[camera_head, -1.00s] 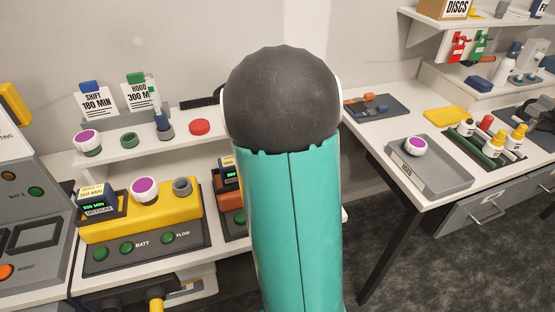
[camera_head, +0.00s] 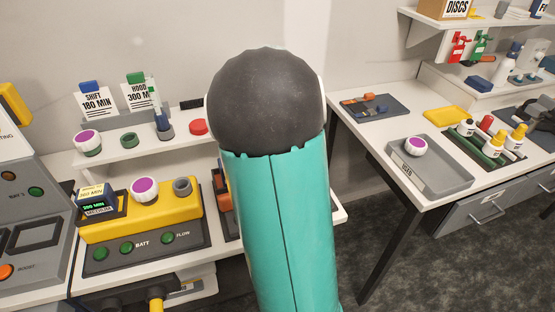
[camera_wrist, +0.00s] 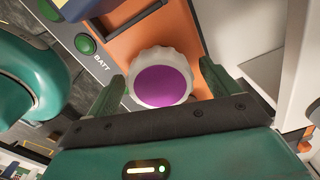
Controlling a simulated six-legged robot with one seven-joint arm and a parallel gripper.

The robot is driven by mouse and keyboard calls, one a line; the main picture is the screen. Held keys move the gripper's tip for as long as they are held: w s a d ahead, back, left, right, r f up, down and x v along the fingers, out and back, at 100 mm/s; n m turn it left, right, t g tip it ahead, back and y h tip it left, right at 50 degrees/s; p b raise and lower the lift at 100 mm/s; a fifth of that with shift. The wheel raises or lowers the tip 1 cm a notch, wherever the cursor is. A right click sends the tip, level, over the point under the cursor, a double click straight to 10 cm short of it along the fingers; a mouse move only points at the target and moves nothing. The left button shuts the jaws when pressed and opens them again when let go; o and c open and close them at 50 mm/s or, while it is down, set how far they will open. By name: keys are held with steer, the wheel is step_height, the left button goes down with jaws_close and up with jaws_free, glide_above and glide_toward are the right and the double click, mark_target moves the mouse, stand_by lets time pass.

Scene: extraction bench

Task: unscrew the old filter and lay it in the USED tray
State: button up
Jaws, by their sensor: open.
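A white ribbed filter with a purple top (camera_wrist: 160,80) sits on an orange unit (camera_wrist: 178,38) in the wrist view. My gripper (camera_wrist: 162,72) is open, with one finger on each side of the filter; I cannot tell whether they touch it. In the head view my arm hides the gripper and most of the orange unit (camera_head: 223,192). The grey USED tray (camera_head: 452,181) stands on the right bench with one white and purple filter (camera_head: 415,147) in it. A similar filter (camera_head: 144,189) is on the yellow unit (camera_head: 140,222).
A bottle rack (camera_head: 490,158) stands beside the tray, with a yellow block (camera_head: 445,115) behind. A dark tray (camera_head: 377,107) holds small parts. A floor gap separates the benches.

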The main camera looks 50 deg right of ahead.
steer(key=c, duration=1.1)
steer(key=n, duration=0.4)
steer(key=shift+r, duration=0.25)
steer(key=shift+r, duration=0.65)
steer(key=shift+r, duration=1.8)
